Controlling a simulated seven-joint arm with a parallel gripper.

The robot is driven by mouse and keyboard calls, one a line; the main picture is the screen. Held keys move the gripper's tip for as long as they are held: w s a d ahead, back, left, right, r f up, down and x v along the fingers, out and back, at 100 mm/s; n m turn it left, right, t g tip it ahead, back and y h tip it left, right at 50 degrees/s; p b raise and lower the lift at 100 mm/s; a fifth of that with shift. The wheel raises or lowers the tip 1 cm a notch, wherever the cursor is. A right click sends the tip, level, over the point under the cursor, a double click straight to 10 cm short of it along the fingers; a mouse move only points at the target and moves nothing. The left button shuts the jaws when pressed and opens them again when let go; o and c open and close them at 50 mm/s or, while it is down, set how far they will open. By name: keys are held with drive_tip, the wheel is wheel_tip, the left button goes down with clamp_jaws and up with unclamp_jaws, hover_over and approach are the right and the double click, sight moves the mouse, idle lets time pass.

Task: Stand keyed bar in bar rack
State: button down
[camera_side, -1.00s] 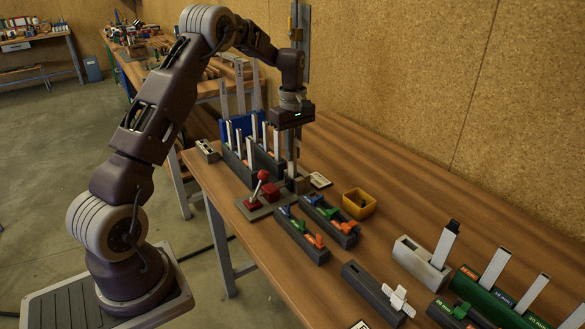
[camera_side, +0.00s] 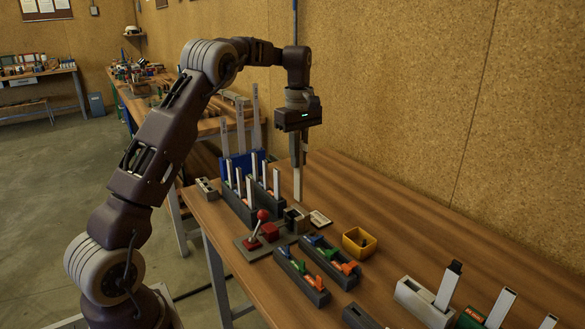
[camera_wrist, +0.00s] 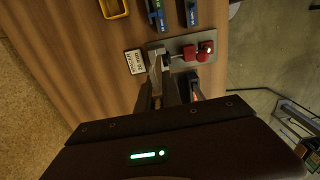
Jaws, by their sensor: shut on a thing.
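My gripper (camera_side: 298,160) is shut on a pale upright bar (camera_side: 298,184). The bar hangs down from the fingers, its lower end just above or behind the small socket block (camera_side: 297,217) in the side view. A gap beneath it is hard to judge. In the wrist view the fingers (camera_wrist: 166,98) partly hide the bar, and its key is not discernible. Dark racks (camera_side: 239,210) holding several pale upright bars stand left of the gripper. A blue rack (camera_side: 243,163) with taller bars is behind them. Which one is the bar rack is not clear.
A red-knobbed lever (camera_side: 261,218) stands on a grey plate beside the socket block. A yellow bin (camera_side: 359,242), dark trays of coloured clips (camera_side: 302,276) and a light block with a tilted bar (camera_side: 425,303) lie to the right. Bare wood runs along the wall.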

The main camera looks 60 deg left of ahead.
drive_tip(key=w+d, duration=0.3)
drive_tip(key=d, duration=0.5)
drive_tip(key=w+d, duration=0.4)
drive_tip(key=d, duration=0.3)
drive_tip(key=s+d+r, duration=0.1)
drive_tip(key=d, duration=1.8)
drive_tip(key=shift+s+d+r, duration=0.2)
drive_tip(key=shift+s+d, duration=0.1)
drive_tip(key=shift+d, duration=0.1)
drive_tip(key=shift+f, duration=2.95)
wheel_tip(320, 180, down, 6)
drive_tip(key=c, duration=1.4)
unclamp_jaws()
drive_tip(key=shift+c, duration=0.2)
